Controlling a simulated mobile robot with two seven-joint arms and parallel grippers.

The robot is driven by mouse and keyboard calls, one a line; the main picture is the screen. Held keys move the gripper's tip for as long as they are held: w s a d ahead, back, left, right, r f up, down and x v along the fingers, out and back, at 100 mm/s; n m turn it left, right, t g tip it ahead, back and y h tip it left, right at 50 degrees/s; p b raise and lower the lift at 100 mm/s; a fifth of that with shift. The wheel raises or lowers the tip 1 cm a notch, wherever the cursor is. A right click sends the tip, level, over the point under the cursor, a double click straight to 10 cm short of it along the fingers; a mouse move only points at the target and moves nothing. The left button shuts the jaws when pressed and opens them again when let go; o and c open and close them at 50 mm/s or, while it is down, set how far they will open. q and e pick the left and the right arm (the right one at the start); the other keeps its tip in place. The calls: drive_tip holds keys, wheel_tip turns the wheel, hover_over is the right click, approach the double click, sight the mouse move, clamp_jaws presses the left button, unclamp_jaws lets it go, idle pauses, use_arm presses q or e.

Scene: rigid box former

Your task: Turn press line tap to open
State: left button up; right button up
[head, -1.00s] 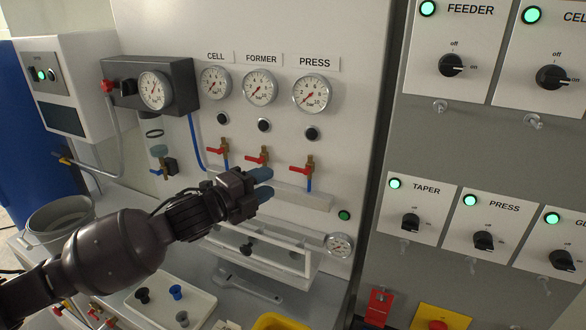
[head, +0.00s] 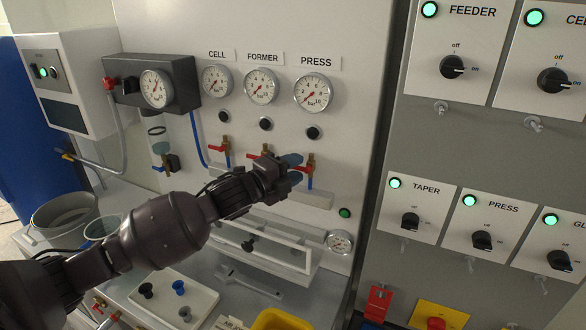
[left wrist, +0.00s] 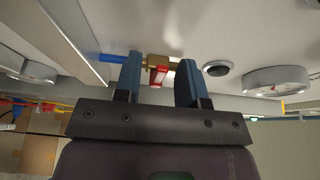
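The press line tap (head: 311,160) is below the PRESS gauge (head: 313,92) on the white panel. It has a brass body and a red lever; my fingers partly cover it in the head view. In the left wrist view the red lever (left wrist: 158,75) lies between the two blue fingers, with gaps on both sides. My left gripper (head: 297,168) is open, with its fingertips at the tap; it also shows in the left wrist view (left wrist: 160,80). The blue hose (left wrist: 112,58) leaves the tap. My right gripper is in neither view.
The CELL tap (head: 225,146) and the FORMER tap (head: 262,150), partly behind my gripper, sit to the left. A white ledge (head: 318,200) runs below the taps. A tray (head: 200,300) with knobs and a yellow bin (head: 280,320) are lower down.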

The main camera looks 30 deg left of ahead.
use_arm(q)
clamp_jaws()
drive_tip(key=shift+f+n, duration=0.15)
drive_tip(key=shift+n, duration=0.15)
drive_tip(key=f+n+t+y, duration=0.1)
drive_tip(key=n, duration=0.4)
drive_tip(key=d+f+n+t+y+b, duration=0.1)
drive_tip(key=n+t+y, duration=0.1)
drive_tip(key=n, duration=0.4)
drive_tip(key=d+n+t+y+b, duration=0.1)
drive_tip(key=n+t, duration=0.1)
drive_tip(key=n, duration=0.4)
drive_tip(key=shift+w+d+f+y, duration=0.1)
drive_tip(key=shift+d+f+y, duration=0.1)
drive_tip(key=shift+f+y, duration=0.15)
drive_tip(key=n+y, duration=0.1)
drive_tip(key=n, duration=0.1)
drive_tip(key=n+y+p, duration=0.1)
drive_tip(key=n, duration=0.1)
drive_tip(key=shift+d+f+n, duration=0.1)
drive_tip(key=shift+d+n, duration=0.2)
drive_tip(key=shift+d, duration=0.05)
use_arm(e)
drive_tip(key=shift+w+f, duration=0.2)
use_arm(q)
drive_tip(key=shift+n+y, duration=0.3)
drive_tip(key=shift+y, duration=0.05)
